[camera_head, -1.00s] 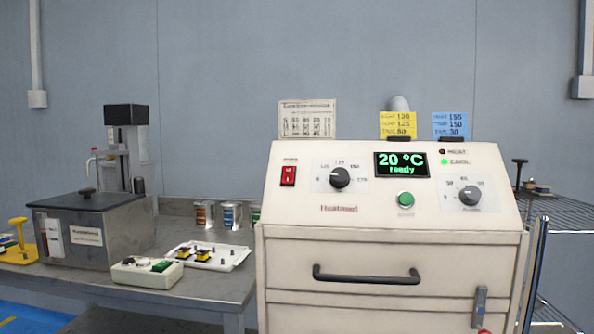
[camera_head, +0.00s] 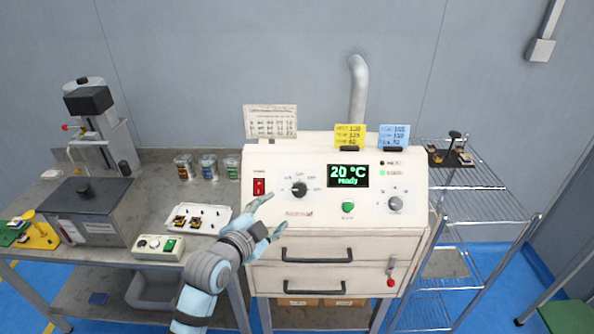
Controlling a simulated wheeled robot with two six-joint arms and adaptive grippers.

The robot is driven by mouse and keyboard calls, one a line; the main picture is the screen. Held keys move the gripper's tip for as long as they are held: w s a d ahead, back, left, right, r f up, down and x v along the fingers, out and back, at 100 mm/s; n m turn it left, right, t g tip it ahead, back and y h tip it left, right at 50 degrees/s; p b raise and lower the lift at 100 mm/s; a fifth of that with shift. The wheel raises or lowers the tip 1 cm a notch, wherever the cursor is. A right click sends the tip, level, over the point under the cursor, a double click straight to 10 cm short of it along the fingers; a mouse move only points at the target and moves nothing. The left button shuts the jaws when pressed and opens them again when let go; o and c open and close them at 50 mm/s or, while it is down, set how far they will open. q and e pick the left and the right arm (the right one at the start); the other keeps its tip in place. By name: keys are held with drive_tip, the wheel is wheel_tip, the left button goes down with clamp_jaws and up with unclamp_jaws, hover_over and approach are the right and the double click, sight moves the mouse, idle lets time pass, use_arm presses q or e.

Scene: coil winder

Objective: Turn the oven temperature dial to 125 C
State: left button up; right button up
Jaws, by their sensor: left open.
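The white oven (camera_head: 270,212) stands in the middle of the head view. Its temperature dial (camera_head: 299,189) is a black round knob on the left part of the sloped panel, with a printed scale around it; the exact setting is too small to read. My right gripper is not in view.
A red power switch (camera_head: 259,187), a green button (camera_head: 348,207) and a second dial (camera_head: 395,204) share the panel. Yellow (camera_head: 349,135) and blue (camera_head: 394,137) cards stand on top. A bench with a tray (camera_head: 222,222) is left, a wire shelf (camera_head: 465,178) right.

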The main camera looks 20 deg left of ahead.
sight(299, 190)
use_arm(q)
drive_tip(key=b+x, duration=0.2)
drive_tip(key=x, duration=1.2)
drive_tip(key=shift+w+f, duration=0.25)
drive_tip(key=shift+c, duration=0.9)
drive_tip(key=c, duration=1)
